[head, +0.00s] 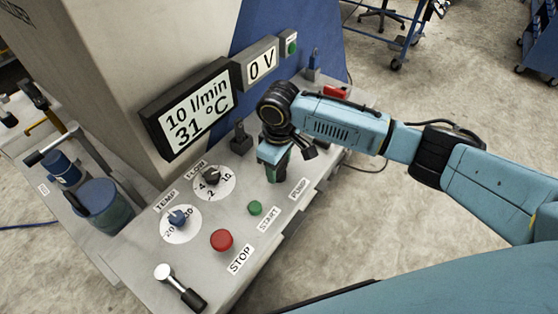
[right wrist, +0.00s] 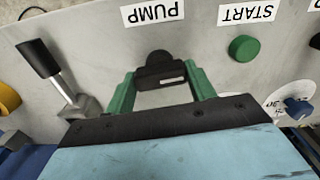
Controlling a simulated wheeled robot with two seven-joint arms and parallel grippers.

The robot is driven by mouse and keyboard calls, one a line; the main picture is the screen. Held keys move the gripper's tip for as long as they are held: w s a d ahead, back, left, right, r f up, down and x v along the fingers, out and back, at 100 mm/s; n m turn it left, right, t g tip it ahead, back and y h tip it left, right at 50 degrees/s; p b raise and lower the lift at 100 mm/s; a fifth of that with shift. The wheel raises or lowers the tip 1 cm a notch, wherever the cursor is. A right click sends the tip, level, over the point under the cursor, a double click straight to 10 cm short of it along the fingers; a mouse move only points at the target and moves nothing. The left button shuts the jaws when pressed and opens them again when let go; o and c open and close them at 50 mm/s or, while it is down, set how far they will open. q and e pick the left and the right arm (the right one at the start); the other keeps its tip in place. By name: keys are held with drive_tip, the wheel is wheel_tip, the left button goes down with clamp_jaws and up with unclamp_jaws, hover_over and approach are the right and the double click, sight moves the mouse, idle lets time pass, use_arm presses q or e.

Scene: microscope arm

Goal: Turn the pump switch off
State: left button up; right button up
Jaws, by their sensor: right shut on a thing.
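The black pump switch (right wrist: 160,72) sits on the panel beside the PUMP label (right wrist: 153,12), which is upside down in the right wrist view. The PUMP label also shows in the head view (head: 300,188). My right gripper (head: 274,172) is low over the panel, with its green fingers on either side of the switch. In the right wrist view the gripper (right wrist: 160,85) is shut on the switch. In the head view the gripper hides the switch. The switch's on or off position cannot be told. My left gripper is not in view.
A green START button (head: 255,208) and a red STOP button (head: 221,240) are close by. The FLOW knob (head: 211,177) and TEMP knob (head: 178,218) are to the left. The display (head: 190,108) reads 10 l/min and 31 °C. A black-handled lever (right wrist: 45,65) stands near my gripper.

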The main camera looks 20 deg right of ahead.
drive_tip(key=n+p, duration=0.3)
drive_tip(key=shift+r, duration=0.2)
drive_tip(key=n+p, duration=0.3)
drive_tip(key=n, duration=0.1)
drive_tip(key=shift+f+n, duration=0.1)
drive_tip(key=shift+n, duration=0.3)
drive_tip(key=n+p, duration=0.1)
drive_tip(key=n, duration=0.3)
drive_tip(key=shift+n, duration=0.3)
drive_tip(key=shift+f+n+p, duration=0.1)
drive_tip(key=shift+n+p, duration=0.25)
drive_tip(key=shift+n, duration=1.85)
drive_tip(key=o, duration=1)
wheel_tip(320, 180, up, 13)
drive_tip(key=shift+r, duration=0.2)
